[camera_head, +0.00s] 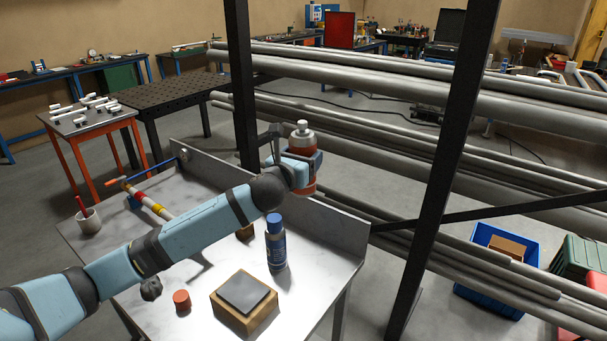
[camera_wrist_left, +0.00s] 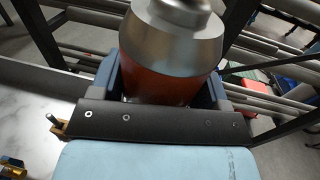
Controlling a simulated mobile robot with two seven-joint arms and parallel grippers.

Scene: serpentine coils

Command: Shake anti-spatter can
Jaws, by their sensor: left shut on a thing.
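The anti-spatter can appears to be the red-orange can with a silver shoulder and pale cap (camera_head: 302,138), held upright above the back of the table. In the left wrist view the can (camera_wrist_left: 172,80) fills the space between the fingers. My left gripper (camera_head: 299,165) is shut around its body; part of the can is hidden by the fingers. A blue spray can (camera_head: 276,245) stands upright on the metal table (camera_head: 190,270), in front of and below the gripper. My right gripper is not in view.
A wooden block with a grey top (camera_head: 245,303) and a red cap (camera_head: 182,300) are on the table. A cup (camera_head: 88,221) stands at left. Dark rack posts (camera_head: 440,180) and long pipes (camera_head: 400,150) stand close behind the gripper.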

